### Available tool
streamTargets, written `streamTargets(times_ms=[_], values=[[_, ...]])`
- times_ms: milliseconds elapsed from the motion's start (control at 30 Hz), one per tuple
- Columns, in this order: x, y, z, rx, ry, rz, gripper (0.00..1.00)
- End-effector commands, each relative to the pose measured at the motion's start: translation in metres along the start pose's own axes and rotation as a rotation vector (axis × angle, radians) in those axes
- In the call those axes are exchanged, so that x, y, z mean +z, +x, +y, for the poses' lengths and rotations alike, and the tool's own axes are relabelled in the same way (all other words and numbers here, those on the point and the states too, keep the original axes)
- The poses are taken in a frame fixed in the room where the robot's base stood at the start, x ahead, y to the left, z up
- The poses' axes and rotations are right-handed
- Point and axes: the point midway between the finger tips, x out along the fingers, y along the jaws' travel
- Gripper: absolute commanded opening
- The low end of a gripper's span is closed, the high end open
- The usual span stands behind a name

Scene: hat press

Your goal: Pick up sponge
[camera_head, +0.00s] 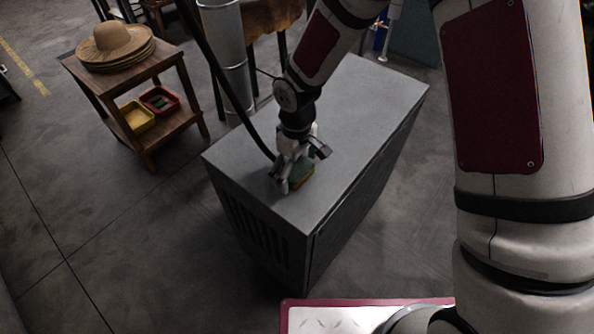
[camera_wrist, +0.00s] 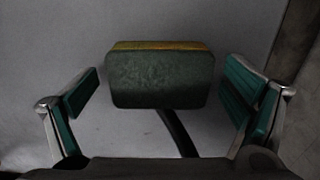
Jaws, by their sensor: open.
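The sponge (camera_wrist: 160,80) is a block with a dark green face and a thin yellow layer along its far edge in the wrist view. In the head view the sponge (camera_head: 303,174) lies on top of the grey cabinet (camera_head: 345,110), partly hidden by my gripper. My gripper (camera_head: 290,182) is right over it. In the wrist view my gripper (camera_wrist: 160,100) is open, one teal-padded finger on each side of the sponge. Gaps show between both fingers and the sponge, so neither is seen touching it.
A dark hose (camera_head: 243,110) runs down to the cabinet top beside my gripper. At the left, a wooden stand (camera_head: 128,75) holds stacked straw hats (camera_head: 115,45), with a yellow bin (camera_head: 138,117) and a red bin (camera_head: 160,101) below. The rest of the cabinet top is clear.

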Motion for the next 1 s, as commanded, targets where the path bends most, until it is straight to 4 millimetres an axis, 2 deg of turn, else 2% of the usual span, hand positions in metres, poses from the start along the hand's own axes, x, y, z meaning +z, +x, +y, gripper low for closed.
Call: streamTargets(times_ms=[67, 100, 300, 733, 867, 1000], values=[[0.0, 0.0, 0.0, 0.0, 0.0, 0.0, 0.94], [0.0, 0.0, 0.0, 0.0, 0.0, 0.0, 0.87], [0.0, -0.001, 0.0, 0.0, 0.0, 0.0, 0.61], [0.0, -0.003, 0.0, 0.0, 0.001, 0.0, 0.61], [0.0, -0.012, 0.001, 0.001, 0.001, 0.001, 0.61], [-0.001, -0.029, 0.001, 0.002, 0.001, 0.003, 0.61]])
